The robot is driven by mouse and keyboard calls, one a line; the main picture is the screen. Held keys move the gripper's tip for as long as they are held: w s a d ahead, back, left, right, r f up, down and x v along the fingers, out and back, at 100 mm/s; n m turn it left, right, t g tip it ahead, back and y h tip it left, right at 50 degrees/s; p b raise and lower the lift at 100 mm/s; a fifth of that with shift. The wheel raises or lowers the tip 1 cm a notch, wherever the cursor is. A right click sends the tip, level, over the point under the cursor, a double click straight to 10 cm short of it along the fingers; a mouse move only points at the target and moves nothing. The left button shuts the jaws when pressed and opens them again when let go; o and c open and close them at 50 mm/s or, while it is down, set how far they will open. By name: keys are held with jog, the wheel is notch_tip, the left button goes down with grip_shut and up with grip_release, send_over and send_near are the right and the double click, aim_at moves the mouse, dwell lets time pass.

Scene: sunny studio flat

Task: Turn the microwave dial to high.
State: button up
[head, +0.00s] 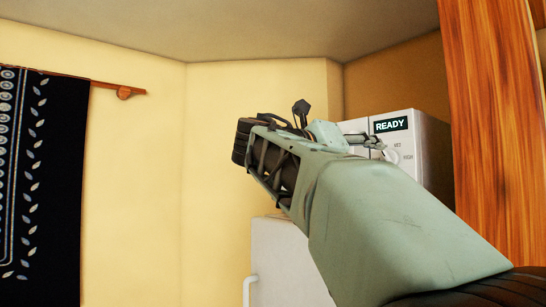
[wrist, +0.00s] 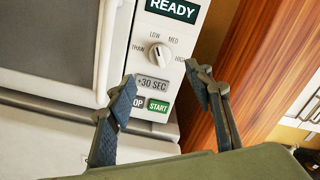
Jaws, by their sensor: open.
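The white microwave (head: 433,142) stands at the right of the head view, with a READY display; its control panel fills the upper middle of the wrist view (wrist: 187,42). The round white dial (wrist: 160,53) sits below the display, ringed by THAW, LOW, MED and HIGH. Its mark seems to point up toward LOW, but it is small. My gripper (wrist: 160,75) is open and empty, its two fingers apart in front of the panel, below and either side of the dial. In the head view my arm covers part of the microwave; the dial (head: 393,157) shows just beyond my fingertips.
The +30 SEC button (wrist: 153,85) and green START button (wrist: 158,106) lie below the dial, near the left finger. The microwave door handle (wrist: 106,50) stands out at left. A wooden panel (head: 493,120) rises close at right. A white appliance (head: 285,260) stands below.

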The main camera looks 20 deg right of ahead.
aim_at(386, 157)
jog(key=p+x, duration=0.2)
jog(key=x, duration=0.8)
jog(key=shift+d, duration=0.15)
jog(key=shift+c, duration=0.5)
jog(key=c, duration=1.1)
jog(key=shift+o, duration=0.2)
